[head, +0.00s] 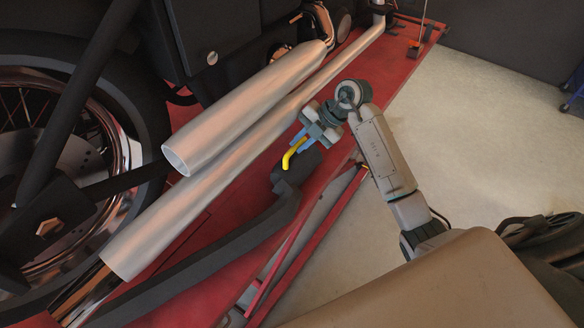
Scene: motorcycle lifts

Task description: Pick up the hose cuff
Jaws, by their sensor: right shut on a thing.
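The hose cuff (290,179) is the dark, blocky end of a black hose, with a bent yellow handle (291,155) standing up from it. It is at the middle of the head view, over the red lift deck beside the silver exhaust pipes. My right gripper (301,143) comes in from the right, with its blue fingers shut on the yellow handle. The fingers partly hide the handle's upper end. I cannot tell whether the cuff touches the deck. My left gripper is not in view.
The black hose (232,243) runs from the cuff to the lower left. Two silver exhaust pipes (245,105) of the motorcycle lie close on the left, with its rear wheel beyond. The red lift deck (330,125) ends at the right, where pale floor (470,140) is clear.

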